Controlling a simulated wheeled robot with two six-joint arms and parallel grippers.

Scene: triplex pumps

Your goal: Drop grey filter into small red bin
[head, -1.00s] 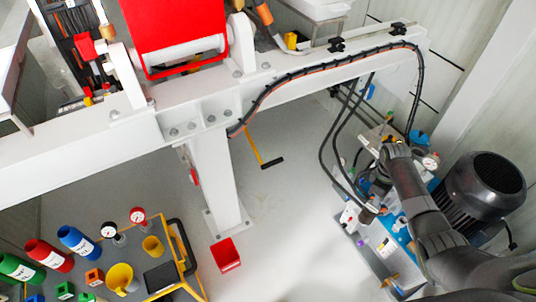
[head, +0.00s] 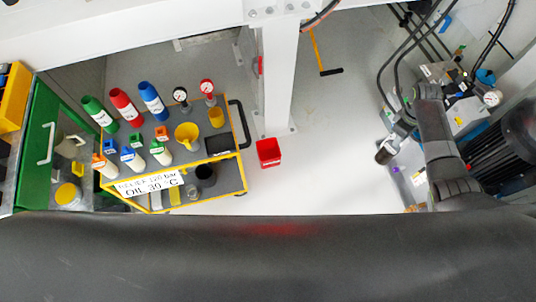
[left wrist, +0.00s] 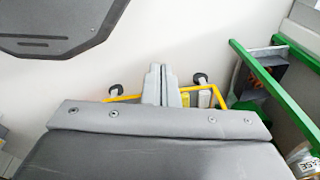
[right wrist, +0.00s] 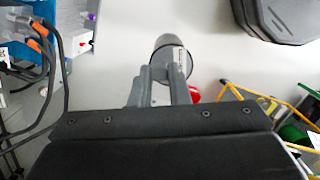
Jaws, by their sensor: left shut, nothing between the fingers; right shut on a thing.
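The small red bin (head: 268,152) stands on the floor beside the white post, open at the top. In the right wrist view a red sliver of it (right wrist: 195,94) shows behind a finger. My right gripper (head: 396,139) is shut on the grey filter (head: 384,156), a short cylinder with a dark end, held to the right of the bin in the head view. The filter also shows between the fingertips in the right wrist view (right wrist: 172,55). My left gripper (left wrist: 161,85) is shut and empty, seen only in the left wrist view.
A yellow-edged trolley (head: 243,165) with bottles, gauges and a funnel stands left of the bin. A white post (head: 279,85) rises behind it. Pump equipment and a motor (head: 505,130) stand at right. Floor between bin and filter is clear.

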